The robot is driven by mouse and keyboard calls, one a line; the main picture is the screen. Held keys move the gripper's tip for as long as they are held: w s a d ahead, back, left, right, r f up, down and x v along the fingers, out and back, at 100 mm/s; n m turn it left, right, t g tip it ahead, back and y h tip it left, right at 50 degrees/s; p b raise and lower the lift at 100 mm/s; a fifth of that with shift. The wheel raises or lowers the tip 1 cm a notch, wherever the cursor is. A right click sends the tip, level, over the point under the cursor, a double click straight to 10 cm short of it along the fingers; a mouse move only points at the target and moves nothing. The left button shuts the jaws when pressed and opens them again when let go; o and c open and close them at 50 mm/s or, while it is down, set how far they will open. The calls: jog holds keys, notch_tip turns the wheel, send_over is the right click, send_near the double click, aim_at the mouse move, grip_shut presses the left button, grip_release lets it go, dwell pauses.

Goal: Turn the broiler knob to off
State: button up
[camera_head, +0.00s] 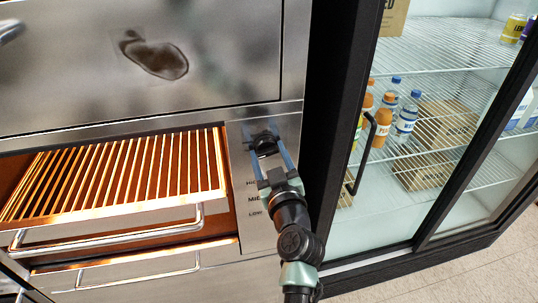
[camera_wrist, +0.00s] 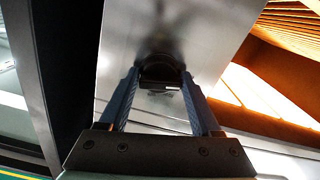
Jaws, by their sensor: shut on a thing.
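The broiler knob (camera_head: 265,146) is black and round, on the steel control panel (camera_head: 262,228) to the right of the glowing broiler. My gripper (camera_head: 268,148) reaches up to it, with one finger on each side, and is shut on the knob. In the wrist view the knob (camera_wrist: 160,72) sits between the two blue fingertips (camera_wrist: 160,80), with a small light mark on its lower edge. Printed labels, among them MED and LOW, show on the panel below and left of the knob. My fingers and wrist hide part of the panel, and the knob's setting cannot be told.
The broiler's glowing rack (camera_head: 120,175) and its bar handle (camera_head: 110,234) stand out just left of my gripper. A glass-door cooler (camera_head: 440,130) with bottles is to the right, its black handle (camera_head: 362,155) close to my arm. Tiled floor (camera_head: 480,270) is clear at lower right.

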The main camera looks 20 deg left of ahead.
jog(key=m+b, duration=0.2)
jog(key=m, duration=0.8)
jog(key=shift+a, duration=0.1)
jog(key=m+p, duration=0.1)
jog(key=m, duration=0.4)
jog(key=shift+s+r+m, duration=0.1)
jog(key=shift+r+m, duration=0.05)
jog(key=shift+m, duration=0.15)
jog(key=m+p, duration=0.1)
jog(key=m, duration=0.4)
jog(key=shift+p, duration=0.3)
jog(key=o, duration=1.3)
jog(key=shift+o, duration=0.2)
